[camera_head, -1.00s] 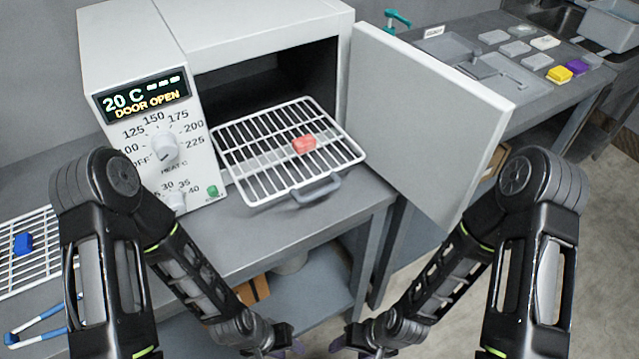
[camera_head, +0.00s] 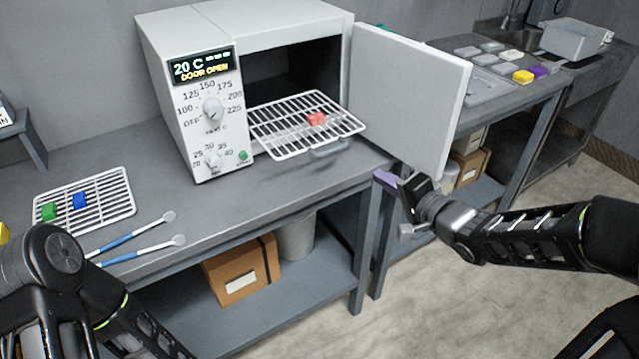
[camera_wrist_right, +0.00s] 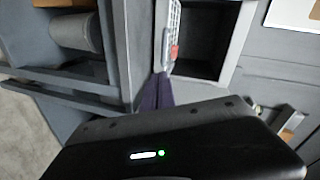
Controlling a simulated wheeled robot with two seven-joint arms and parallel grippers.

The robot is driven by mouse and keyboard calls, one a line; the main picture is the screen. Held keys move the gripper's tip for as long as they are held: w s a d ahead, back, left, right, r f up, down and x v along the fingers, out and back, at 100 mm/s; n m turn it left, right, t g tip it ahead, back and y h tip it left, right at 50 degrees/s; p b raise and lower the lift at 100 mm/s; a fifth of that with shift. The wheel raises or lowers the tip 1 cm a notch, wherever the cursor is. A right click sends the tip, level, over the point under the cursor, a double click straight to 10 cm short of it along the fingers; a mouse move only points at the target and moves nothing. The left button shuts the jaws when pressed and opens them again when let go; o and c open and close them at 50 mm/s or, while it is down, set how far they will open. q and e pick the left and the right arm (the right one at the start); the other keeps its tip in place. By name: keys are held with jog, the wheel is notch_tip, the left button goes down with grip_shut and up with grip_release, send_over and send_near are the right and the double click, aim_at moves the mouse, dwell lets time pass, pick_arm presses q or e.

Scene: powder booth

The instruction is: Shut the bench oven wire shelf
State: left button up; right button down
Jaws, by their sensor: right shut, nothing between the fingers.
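The white bench oven (camera_head: 215,115) stands on the grey bench with its door (camera_head: 412,95) swung open to the right. Its display reads 20 C, DOOR OPEN. The wire shelf (camera_head: 282,128) sticks out of the oven mouth, with a grey handle (camera_head: 328,150) at its front and a red block (camera_head: 316,118) on it. My right gripper (camera_head: 385,180) is shut and empty, below and right of the shelf handle, near the bench's front edge and under the door. Its purple fingers (camera_wrist_right: 157,92) show in the right wrist view, close to the shelf (camera_wrist_right: 171,35). My left arm is at lower left; its gripper is out of view.
A wire rack (camera_head: 95,203) with green and blue blocks lies left of the oven, beside blue-handled tools (camera_head: 120,242). Cardboard boxes (camera_head: 240,272) sit on the lower shelf. Coloured blocks lie on the right-hand bench (camera_head: 500,100). Bare bench lies before the oven.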

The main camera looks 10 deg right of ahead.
jog(key=a+m, duration=0.1)
jog(key=m, duration=0.2)
send_near(333, 152)
jog(key=shift+y, duration=0.4)
jog(key=x, duration=0.7)
jog(key=shift+d+f, duration=0.1)
jog(key=shift+d, duration=0.1)
jog(key=shift+w, duration=0.1)
